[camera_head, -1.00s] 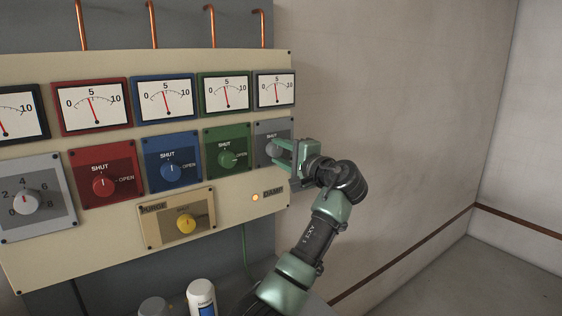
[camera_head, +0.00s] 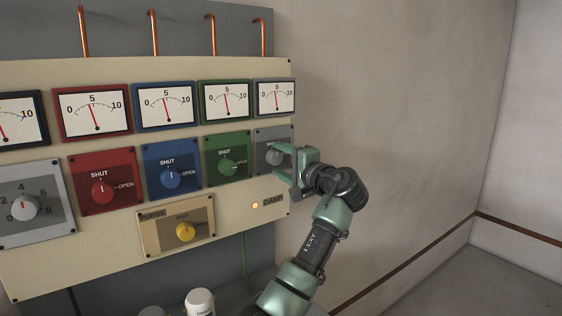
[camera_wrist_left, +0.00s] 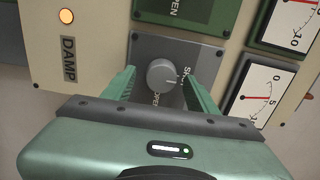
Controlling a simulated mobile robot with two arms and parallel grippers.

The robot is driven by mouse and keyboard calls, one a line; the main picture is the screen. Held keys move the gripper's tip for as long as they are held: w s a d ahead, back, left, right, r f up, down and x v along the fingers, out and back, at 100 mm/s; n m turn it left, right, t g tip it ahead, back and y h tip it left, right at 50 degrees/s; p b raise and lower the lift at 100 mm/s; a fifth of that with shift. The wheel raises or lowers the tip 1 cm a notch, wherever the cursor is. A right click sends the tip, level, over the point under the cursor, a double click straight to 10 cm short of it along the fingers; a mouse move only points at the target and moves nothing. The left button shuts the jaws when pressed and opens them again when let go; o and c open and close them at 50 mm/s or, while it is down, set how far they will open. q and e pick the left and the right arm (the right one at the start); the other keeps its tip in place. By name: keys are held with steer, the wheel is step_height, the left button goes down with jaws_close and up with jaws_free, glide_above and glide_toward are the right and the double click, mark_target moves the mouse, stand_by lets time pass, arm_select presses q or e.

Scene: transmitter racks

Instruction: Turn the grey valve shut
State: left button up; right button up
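The grey valve is a round grey knob (camera_head: 274,157) on a dark grey plate at the right end of the panel, partly hidden by my left gripper (camera_head: 285,163) in the head view. In the left wrist view the knob (camera_wrist_left: 162,74) shows face-on, with a small mark on the side toward the SHUT lettering; OPEN is printed below it there. The fingers of my left gripper (camera_wrist_left: 158,80) are open, one on each side of the knob, with visible gaps. I cannot tell how deep they reach around it. My right gripper is not in view.
Green (camera_head: 228,167), blue (camera_head: 170,178) and red (camera_head: 102,191) knobs sit left of the grey one. Gauges run above. A yellow PURGE knob (camera_head: 185,232) and lit DAMP lamp (camera_head: 254,206) sit below. A white container (camera_head: 200,302) stands below the panel. Space to the right is clear.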

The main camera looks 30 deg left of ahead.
arm_select(q)
steer(key=b+v, duration=0.2)
steer(key=v, duration=0.5)
steer(key=shift+s+d+b, duration=0.15)
steer(key=shift+d+b, duration=0.15)
steer(key=shift+d, duration=0.05)
